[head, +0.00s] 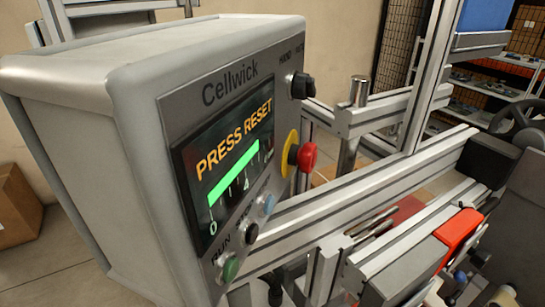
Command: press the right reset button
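A grey control box (90,105) marked "Cellwick" fills the left of the head view, its panel angled to the right. Its screen (190,168) reads "PRESS RESET" in orange above a green bar. Along the panel's lower edge sit a green button (230,269) near the label "RUN", a black button (251,234) and a blue button (268,205). The small labels by the black and blue buttons are too small or slanted to read, so I cannot tell by label which is reset. Neither gripper can be made out.
A red mushroom button (307,157) on a yellow collar and a black rotary knob (302,86) stick out from the panel. Aluminium rails (370,185) run close to its right. A red-and-grey part (460,228) lies at lower right. A cardboard box (17,205) stands at left.

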